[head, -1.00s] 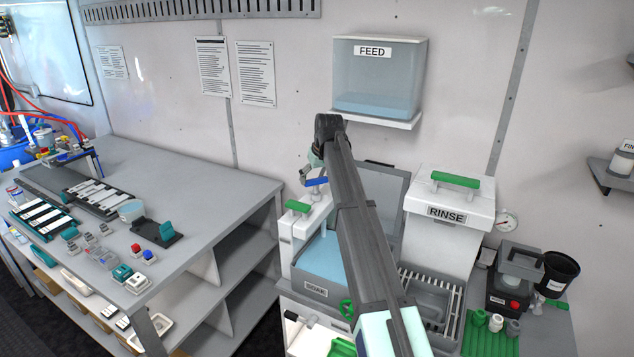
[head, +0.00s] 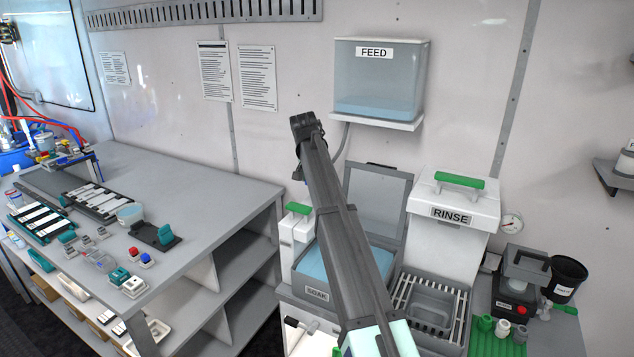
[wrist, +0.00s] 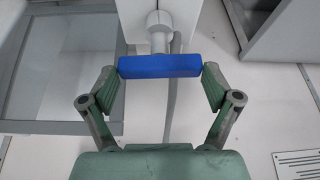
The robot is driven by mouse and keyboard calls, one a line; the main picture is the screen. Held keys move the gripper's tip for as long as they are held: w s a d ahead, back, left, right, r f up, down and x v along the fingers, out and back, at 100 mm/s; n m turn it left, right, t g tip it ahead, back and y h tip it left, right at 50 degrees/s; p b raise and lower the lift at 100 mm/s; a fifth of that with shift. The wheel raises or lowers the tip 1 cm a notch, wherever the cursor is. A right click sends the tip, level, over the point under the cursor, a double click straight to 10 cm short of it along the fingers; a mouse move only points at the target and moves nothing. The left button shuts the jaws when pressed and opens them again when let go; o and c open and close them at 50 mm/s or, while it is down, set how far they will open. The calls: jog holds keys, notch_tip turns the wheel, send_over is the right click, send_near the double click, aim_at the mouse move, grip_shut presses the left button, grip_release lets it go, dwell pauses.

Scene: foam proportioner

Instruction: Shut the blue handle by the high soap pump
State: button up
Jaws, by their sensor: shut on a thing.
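The blue handle (wrist: 160,67) is a short bar on a grey-white valve stem (wrist: 158,30) in the wrist view. My gripper (wrist: 162,78) has one green-grey finger at each end of the bar and is shut on it. In the head view my dark arm covers the handle and nearly all of the gripper. The FEED tank (head: 378,82), holding pale blue liquid, is on the wall above, with a grey hose (head: 343,140) below its shelf.
The SOAK basin (head: 316,293) with its raised lid (head: 378,195) and the white RINSE box (head: 452,218) stand beside and behind my arm. A small white unit with a green handle (head: 299,208) is close on the left. A grey workbench (head: 190,190) lies further left.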

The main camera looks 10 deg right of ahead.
jog(key=shift+m, duration=0.4)
jog(key=o, duration=0.9)
jog(key=shift+r, duration=0.1)
jog(key=v, duration=1.1)
jog(key=shift+a+r, duration=0.2)
jog(key=shift+r, duration=0.2)
jog(key=shift+s, duration=0.1)
